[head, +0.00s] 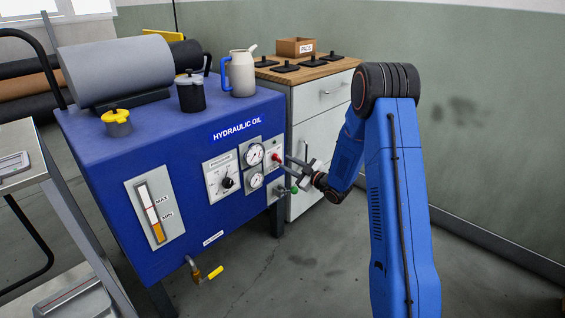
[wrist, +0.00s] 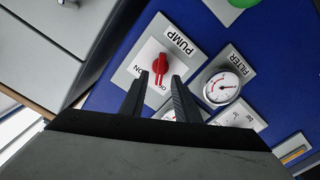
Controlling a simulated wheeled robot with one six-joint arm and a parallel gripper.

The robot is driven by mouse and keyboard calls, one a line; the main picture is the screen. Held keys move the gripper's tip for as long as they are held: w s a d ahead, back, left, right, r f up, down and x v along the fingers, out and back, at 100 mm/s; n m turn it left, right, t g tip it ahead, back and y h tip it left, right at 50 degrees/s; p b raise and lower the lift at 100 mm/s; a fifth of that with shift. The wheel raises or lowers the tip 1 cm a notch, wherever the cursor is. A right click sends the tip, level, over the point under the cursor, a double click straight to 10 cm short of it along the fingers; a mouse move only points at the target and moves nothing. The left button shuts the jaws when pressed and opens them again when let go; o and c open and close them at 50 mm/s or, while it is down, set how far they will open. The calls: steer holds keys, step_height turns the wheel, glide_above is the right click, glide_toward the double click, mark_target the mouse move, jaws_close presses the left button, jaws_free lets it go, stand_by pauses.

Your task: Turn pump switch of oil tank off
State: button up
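The pump switch is a red knob (wrist: 160,65) on a light square plate labelled PUMP. In the head view the red switch (head: 276,157) is on the right part of the front of the blue hydraulic oil tank (head: 105,190). In the wrist view an ON label shows left of the knob, and another label below it is partly hidden by a finger. My gripper (wrist: 159,80) is open, its two fingertips pointing at the knob, one to each side of its lower end. In the head view my gripper (head: 287,165) is just right of the switch. I cannot tell whether it touches the knob.
Gauges (head: 254,155) and a black dial (head: 227,183) are left of the switch. A green knob (head: 294,189) is below it. A cabinet (head: 318,105) stands behind the tank's right end. A yellow-handled valve (head: 214,273) hangs underneath. The floor at right is clear.

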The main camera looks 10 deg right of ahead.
steer(key=v, duration=1.3)
steer(key=shift+s+d, duration=0.1)
step_height(320, 180, up, 9)
steer(key=s+d+m+g+h, duration=0.2)
steer(key=m+h, duration=0.1)
steer(key=h, duration=0.4)
steer(key=s+r+m+g+h, duration=0.2)
steer(key=s+r+m+h, duration=0.3)
steer(key=s, duration=0.5)
steer(key=s+a+r+m+g+y, duration=0.1)
steer(key=s+a+m+g, duration=0.1)
steer(key=s, duration=1.5)
steer(key=s+a+r+m+g+y, duration=0.1)
steer(key=s+a+g, duration=0.3)
steer(key=s, duration=1.2)
steer(key=shift+s+a+r+m, duration=0.4)
steer(key=shift+a+m, duration=0.1)
steer(key=shift+m, duration=0.3)
steer(key=shift+w, duration=0.1)
